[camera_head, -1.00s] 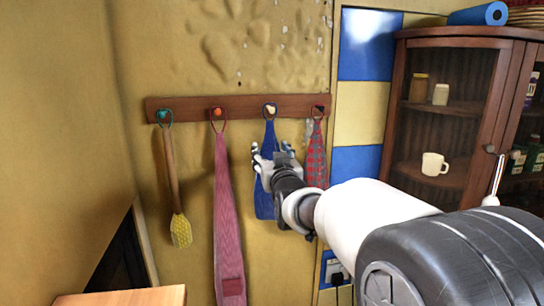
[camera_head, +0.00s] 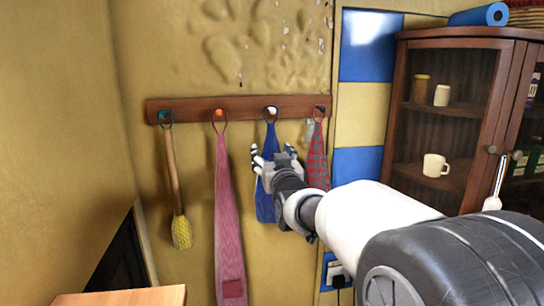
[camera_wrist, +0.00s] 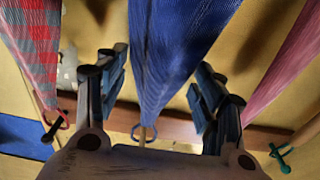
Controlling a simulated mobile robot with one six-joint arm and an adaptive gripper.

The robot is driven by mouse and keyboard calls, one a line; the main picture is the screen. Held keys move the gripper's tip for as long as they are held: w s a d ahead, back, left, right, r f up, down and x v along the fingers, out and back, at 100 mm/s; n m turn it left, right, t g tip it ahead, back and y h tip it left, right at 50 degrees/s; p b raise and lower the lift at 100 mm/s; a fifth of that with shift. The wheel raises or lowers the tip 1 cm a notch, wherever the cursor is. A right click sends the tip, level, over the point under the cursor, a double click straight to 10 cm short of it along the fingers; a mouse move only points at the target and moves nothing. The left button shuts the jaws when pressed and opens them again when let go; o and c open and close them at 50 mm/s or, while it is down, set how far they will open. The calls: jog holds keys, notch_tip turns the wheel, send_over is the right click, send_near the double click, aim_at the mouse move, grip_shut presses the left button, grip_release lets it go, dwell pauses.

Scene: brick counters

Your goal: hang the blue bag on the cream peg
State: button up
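The blue bag (camera_head: 270,136) hangs against the wall below the cream peg (camera_head: 271,110), with its loop around that peg. My gripper (camera_head: 268,160) is in front of the bag's middle and hides part of it. In the wrist view the rack appears upside down. There the blue bag (camera_wrist: 175,35) runs between the two fingers of my gripper (camera_wrist: 160,65), with a gap on each side. The fingers are open. The bag's loop shows at the cream peg (camera_wrist: 144,133).
On the wooden rack (camera_head: 190,104), a yellow brush (camera_head: 180,230) and a pink bag (camera_head: 228,190) hang left of the blue bag. A red checked bag (camera_head: 317,165) hangs close on its right. A glass-doored cabinet (camera_head: 445,35) stands at the right.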

jog(key=o, duration=0.3)
